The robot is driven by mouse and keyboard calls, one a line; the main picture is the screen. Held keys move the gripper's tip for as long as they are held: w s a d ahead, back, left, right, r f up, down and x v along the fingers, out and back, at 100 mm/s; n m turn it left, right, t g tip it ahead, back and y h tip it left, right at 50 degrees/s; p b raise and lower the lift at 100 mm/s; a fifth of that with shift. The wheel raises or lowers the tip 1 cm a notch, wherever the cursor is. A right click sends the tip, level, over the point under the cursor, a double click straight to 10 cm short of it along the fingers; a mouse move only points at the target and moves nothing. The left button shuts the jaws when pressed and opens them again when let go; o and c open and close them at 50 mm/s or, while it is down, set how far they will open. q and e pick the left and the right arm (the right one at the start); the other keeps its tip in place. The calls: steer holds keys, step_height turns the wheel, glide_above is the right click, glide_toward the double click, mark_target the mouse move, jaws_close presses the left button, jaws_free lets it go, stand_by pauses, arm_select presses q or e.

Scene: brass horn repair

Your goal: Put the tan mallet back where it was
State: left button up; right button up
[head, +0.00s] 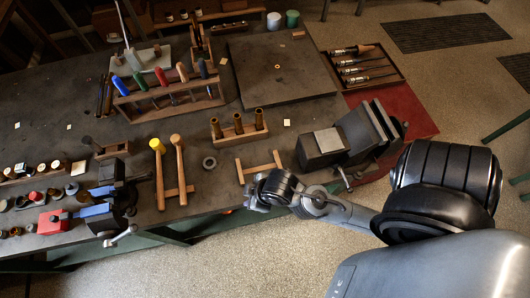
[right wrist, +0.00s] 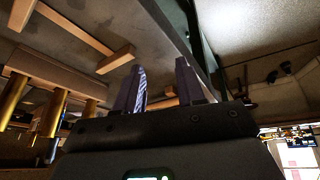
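The tan mallet (head: 176,140) lies beside a yellow-headed mallet (head: 157,146), both with handles running toward the table's front edge, over a wooden crossbar (head: 188,189). An H-shaped wooden rack (head: 262,168) to their right is empty; wooden bars also show in the right wrist view (right wrist: 115,60). My right gripper (head: 249,196) is at the table's front edge, just below that rack in the head view and clear of the mallets. In the right wrist view its two fingers (right wrist: 161,88) are apart with nothing between them. My left gripper is not in view.
A wooden block with brass tubes (head: 240,132) stands behind the empty rack. A dark vise (head: 345,140) is to its right, and a vise with blue parts (head: 104,203) is left of the mallets. A dark ring (head: 209,162) lies between mallets and rack.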

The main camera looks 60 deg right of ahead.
steer(key=s+d+m, duration=0.1)
steer(key=s+d+r+m+g, duration=0.1)
steer(key=s, duration=0.1)
steer(key=shift+s+h, duration=0.25)
steer(key=shift+h, duration=0.05)
steer(key=shift+r, duration=0.1)
step_height(320, 180, up, 18)
steer(key=p, duration=1.8)
